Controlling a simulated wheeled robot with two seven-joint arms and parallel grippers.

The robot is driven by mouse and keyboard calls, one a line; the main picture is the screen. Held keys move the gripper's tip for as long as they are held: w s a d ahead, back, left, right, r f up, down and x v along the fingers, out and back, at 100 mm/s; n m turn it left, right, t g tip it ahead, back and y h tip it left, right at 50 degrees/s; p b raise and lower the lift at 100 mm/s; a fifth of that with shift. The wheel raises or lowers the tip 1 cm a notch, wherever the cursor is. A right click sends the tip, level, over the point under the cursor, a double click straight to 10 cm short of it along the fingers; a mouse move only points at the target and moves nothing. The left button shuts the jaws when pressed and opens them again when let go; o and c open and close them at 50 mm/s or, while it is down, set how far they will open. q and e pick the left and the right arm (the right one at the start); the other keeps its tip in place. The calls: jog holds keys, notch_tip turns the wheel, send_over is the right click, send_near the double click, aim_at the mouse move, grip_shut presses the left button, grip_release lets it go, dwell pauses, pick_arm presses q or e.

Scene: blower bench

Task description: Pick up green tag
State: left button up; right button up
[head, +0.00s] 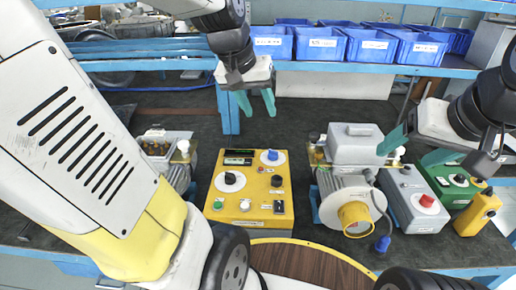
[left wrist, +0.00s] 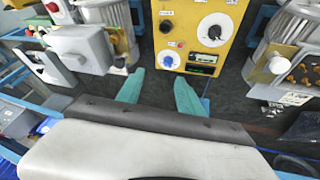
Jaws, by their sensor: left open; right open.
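I cannot make out a separate green tag in either view. My left gripper (head: 257,106) is open and empty above the dark bench top, behind the yellow control box (head: 250,190). In the left wrist view its teal fingers (left wrist: 158,80) are apart, with the yellow box (left wrist: 195,35) beyond them. My right gripper (head: 414,148) is open at the right, above the grey box with a red button (head: 412,200) and a green box (head: 450,180). Its fingers partly cover what lies behind them.
A blower motor (head: 350,195) with a yellow port stands right of the yellow control box. Another motor unit (head: 165,150) stands at left, partly behind my arm. A yellow handheld box (head: 478,213) is at far right. Blue bins (head: 323,44) line the back shelf. Bench behind the yellow box is clear.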

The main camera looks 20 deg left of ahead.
pick_arm(q)
jog(key=w+a+f+n+g, duration=0.15)
jog(key=w+a+f, duration=0.3)
jog(key=w, duration=0.45)
jog(key=w+a+f+g, duration=0.1)
jog(key=w+a+f, duration=0.2)
jog(key=f, duration=0.5)
jog(key=w+a+f+g+y, duration=0.1)
jog(key=w+a+f, duration=0.2)
jog(key=w+f, duration=0.2)
jog(key=w+a+f+n+g+y, duration=0.1)
jog(key=w+a+f, duration=0.2)
jog(key=f, duration=0.7)
jog(key=shift+w+a+f, duration=0.2)
jog(key=shift+w, duration=0.2)
jog(key=shift+w+a+f, duration=0.15)
jog(key=shift+w+a, duration=0.05)
jog(key=shift+w, duration=0.15)
notch_tip(320, 180, down, 8)
jog(key=shift+f, duration=0.1)
grip_shut()
